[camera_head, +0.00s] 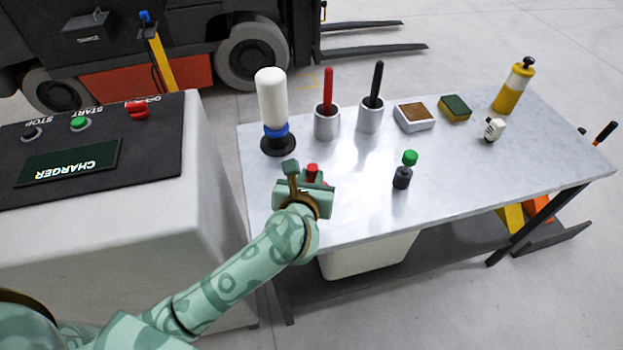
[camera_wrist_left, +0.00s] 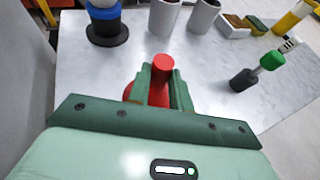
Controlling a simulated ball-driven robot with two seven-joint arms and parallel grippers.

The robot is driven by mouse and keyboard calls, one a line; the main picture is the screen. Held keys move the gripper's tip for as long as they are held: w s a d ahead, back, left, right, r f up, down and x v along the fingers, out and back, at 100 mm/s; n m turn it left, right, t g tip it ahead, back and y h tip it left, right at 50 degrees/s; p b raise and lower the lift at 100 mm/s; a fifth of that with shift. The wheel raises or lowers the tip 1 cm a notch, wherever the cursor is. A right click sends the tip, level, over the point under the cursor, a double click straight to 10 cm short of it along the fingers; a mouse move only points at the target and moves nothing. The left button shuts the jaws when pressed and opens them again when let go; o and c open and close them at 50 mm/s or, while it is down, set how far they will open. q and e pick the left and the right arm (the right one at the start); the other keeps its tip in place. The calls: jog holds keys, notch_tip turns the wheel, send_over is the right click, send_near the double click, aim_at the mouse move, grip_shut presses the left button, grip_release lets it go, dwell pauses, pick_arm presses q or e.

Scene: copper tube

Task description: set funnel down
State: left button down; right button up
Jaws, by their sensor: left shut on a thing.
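The red funnel (camera_wrist_left: 162,66) shows between the fingers of my left gripper (camera_wrist_left: 158,88) in the left wrist view, with its narrow tube pointing up. In the head view only the top of the funnel (camera_head: 312,169) shows above my left gripper (camera_head: 308,182); the rest is hidden behind the gripper. My left gripper is shut on the funnel over the near left part of the grey metal table (camera_head: 358,205). I cannot tell whether the funnel touches the table. My right gripper is in neither view.
A white bottle on a blue and black base (camera_head: 273,105) stands behind the gripper. Two metal cups (camera_head: 327,124) hold red and black sticks. A charger cabinet (camera_head: 215,200) stands at left.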

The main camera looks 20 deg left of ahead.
pick_arm(q)
jog(key=shift+f, duration=0.1)
jog(key=c, duration=1.3)
grip_release()
jog(key=shift+o, duration=0.2)
jog(key=shift+r, duration=0.3)
jog(key=p+v, duration=0.3)
jog(key=v, duration=0.9)
jog(key=shift+a, duration=0.1)
